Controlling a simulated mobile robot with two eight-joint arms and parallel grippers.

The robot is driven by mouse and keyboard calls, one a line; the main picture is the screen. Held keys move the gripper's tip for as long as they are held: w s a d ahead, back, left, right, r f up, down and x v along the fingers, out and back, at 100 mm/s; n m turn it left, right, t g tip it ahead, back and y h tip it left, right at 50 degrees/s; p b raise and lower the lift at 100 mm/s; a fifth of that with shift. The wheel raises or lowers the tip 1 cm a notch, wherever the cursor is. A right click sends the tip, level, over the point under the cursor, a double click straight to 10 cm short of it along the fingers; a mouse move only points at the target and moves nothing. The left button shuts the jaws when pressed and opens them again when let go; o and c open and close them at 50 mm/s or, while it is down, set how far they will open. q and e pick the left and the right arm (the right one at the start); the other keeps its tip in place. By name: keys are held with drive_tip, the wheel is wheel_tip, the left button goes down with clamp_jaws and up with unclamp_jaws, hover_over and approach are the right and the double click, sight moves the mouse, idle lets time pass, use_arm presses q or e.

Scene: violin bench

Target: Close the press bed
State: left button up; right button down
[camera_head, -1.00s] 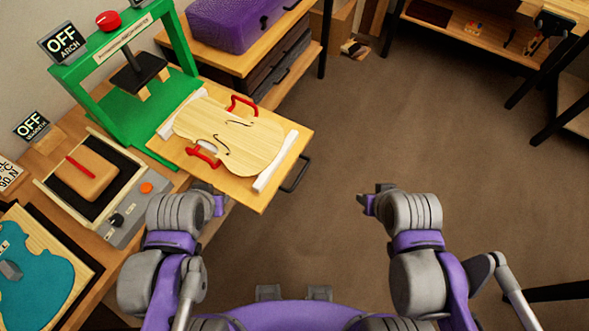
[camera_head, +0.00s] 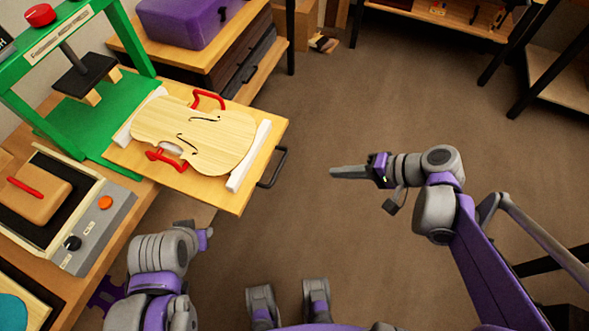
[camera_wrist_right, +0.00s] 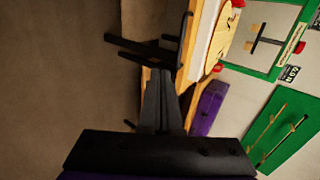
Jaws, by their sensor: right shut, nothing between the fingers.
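The press bed (camera_head: 240,200) is a wooden board pulled out from the green press (camera_head: 95,105). A violin plate (camera_head: 195,135) lies on it, with red clamps and white strips around it. Its black handle (camera_head: 273,168) is on the right edge; it also shows in the right wrist view (camera_wrist_right: 150,50). My right gripper (camera_head: 334,172) is shut and empty. It points left at the handle, with a gap between them in the head view. In the right wrist view its fingers (camera_wrist_right: 158,80) overlap the handle's near side.
A device with an orange button (camera_head: 105,202) sits on the bench, left of the bed. A purple case (camera_head: 185,18) stands on a cabinet behind. The floor (camera_head: 320,120) right of the bed is clear. Shelves (camera_head: 560,80) stand at the far right.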

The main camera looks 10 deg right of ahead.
sight(188, 129)
drive_tip(key=w+a+f, duration=0.2)
drive_tip(key=w+a, duration=0.1)
drive_tip(key=a, duration=0.2)
drive_tip(key=w+a+f+b, duration=0.1)
drive_tip(key=w+a+f, duration=0.1)
drive_tip(key=a, duration=0.3)
drive_tip(key=shift+w+a+f, duration=0.15)
drive_tip(key=shift+w+f, duration=0.25)
drive_tip(key=shift+f, duration=0.05)
drive_tip(key=w+a, duration=0.5)
drive_tip(key=a, duration=0.4)
drive_tip(key=w+a+b, duration=0.1)
drive_tip(key=w+a, duration=0.4)
drive_tip(key=a, duration=0.4)
drive_tip(key=w+a, duration=0.5)
drive_tip(key=a, duration=0.4)
drive_tip(key=shift+w+a+b, duration=0.25)
drive_tip(key=shift+w+b, duration=0.15)
drive_tip(key=shift+a, duration=0.1)
drive_tip(key=shift+w+r, duration=0.1)
